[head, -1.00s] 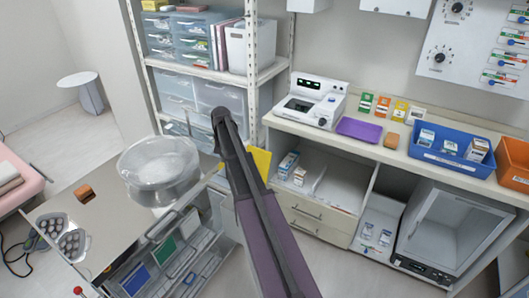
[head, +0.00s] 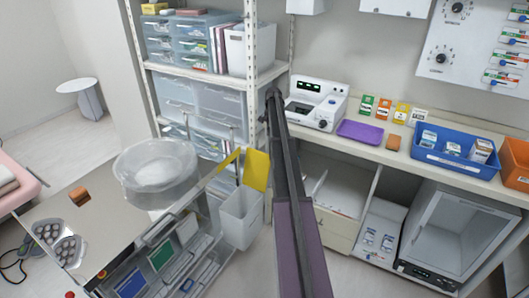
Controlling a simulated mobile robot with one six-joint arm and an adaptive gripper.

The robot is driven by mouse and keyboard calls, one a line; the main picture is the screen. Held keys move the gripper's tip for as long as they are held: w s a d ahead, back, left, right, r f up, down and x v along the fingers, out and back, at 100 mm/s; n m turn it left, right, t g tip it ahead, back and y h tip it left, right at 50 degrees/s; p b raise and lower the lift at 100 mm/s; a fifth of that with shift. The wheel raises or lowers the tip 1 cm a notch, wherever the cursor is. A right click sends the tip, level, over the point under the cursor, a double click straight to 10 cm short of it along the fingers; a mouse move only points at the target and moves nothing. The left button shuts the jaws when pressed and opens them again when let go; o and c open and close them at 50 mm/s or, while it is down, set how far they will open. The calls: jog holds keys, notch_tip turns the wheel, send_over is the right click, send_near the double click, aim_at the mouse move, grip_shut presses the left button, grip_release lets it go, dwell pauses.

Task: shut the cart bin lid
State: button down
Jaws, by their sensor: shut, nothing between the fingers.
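The white cart bin (head: 240,220) stands at the right end of the metal cart (head: 100,218), its top open. Its yellow lid (head: 256,171) stands up at the bin's far right side, raised off the opening. My arm passes just right of the lid in the picture. My gripper (head: 271,98) is shut and empty, above and beyond the lid in the picture, in front of the shelf post. I cannot tell whether the arm touches the lid.
A clear round bowl (head: 157,172) sits on the cart near the bin. A shelf rack (head: 205,80) stands behind. The counter (head: 345,142) at right holds a white device (head: 316,103), a purple tray (head: 360,130) and a blue bin (head: 452,147). Floor shows between cart and counter.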

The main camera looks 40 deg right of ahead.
jog(key=shift+f, duration=0.15)
notch_tip(320, 180, down, 10)
jog(key=a+b, duration=0.2)
jog(key=b, duration=0.8)
jog(key=shift+s+a+r+p, duration=0.5)
jog(key=shift+a+r+p, duration=0.1)
jog(key=shift+a, duration=0.15)
jog(key=shift+s+a+r+p, duration=0.5)
jog(key=shift+a+r, duration=0.1)
jog(key=shift+a, duration=0.15)
